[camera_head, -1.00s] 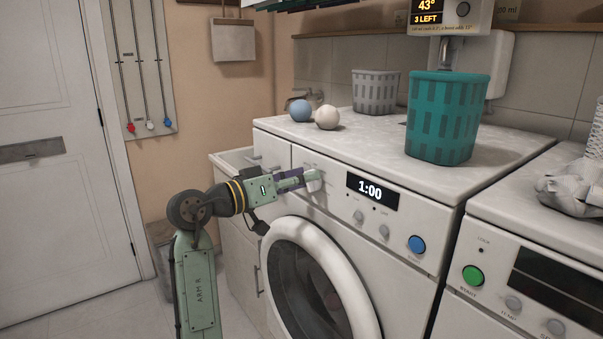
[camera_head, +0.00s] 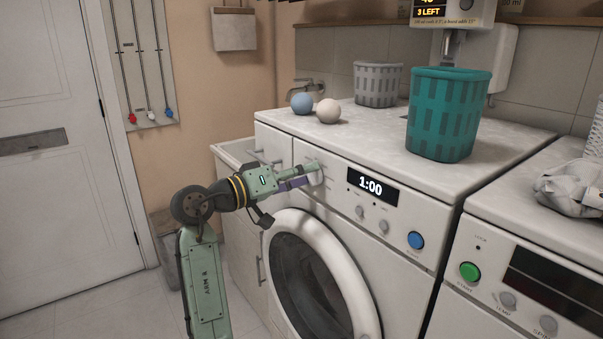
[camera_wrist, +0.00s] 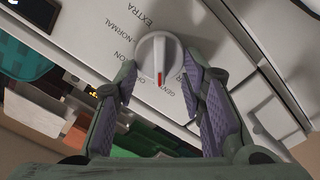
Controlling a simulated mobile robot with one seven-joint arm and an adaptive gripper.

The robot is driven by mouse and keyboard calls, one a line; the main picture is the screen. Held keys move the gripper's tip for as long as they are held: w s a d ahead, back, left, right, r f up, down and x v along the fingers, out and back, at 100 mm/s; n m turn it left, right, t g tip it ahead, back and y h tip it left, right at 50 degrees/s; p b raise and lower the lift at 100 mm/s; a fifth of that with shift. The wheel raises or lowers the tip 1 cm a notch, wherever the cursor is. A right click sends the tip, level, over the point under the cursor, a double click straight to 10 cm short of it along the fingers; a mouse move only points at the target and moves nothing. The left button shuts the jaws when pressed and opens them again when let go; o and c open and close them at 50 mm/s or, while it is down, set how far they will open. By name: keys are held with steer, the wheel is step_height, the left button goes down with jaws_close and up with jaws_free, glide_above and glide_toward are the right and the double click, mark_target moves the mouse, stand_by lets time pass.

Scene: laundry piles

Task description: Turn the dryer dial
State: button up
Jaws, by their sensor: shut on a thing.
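The dryer (camera_head: 390,231) is the white machine with a round glass door and a display reading 1:00. Its dial (camera_head: 315,174) sits on the front panel left of the display, partly covered by my gripper (camera_head: 302,174). In the wrist view the dial (camera_wrist: 158,50) is a white round knob with a red mark pointing down the picture. My gripper (camera_wrist: 161,68) is shut on the dial, one finger on each side. Labels around it include EXTRA and NORMAL; others, one starting GEN, are partly hidden by the fingers.
A teal basket (camera_head: 447,113), a grey basket (camera_head: 377,85), a blue ball (camera_head: 301,103) and a cream ball (camera_head: 328,110) stand on the dryer. A second machine (camera_head: 505,265) is at right. A sink (camera_head: 235,153) is at left. Floor before the door is clear.

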steer(key=o, duration=1.1)
steer(key=v, duration=1.2)
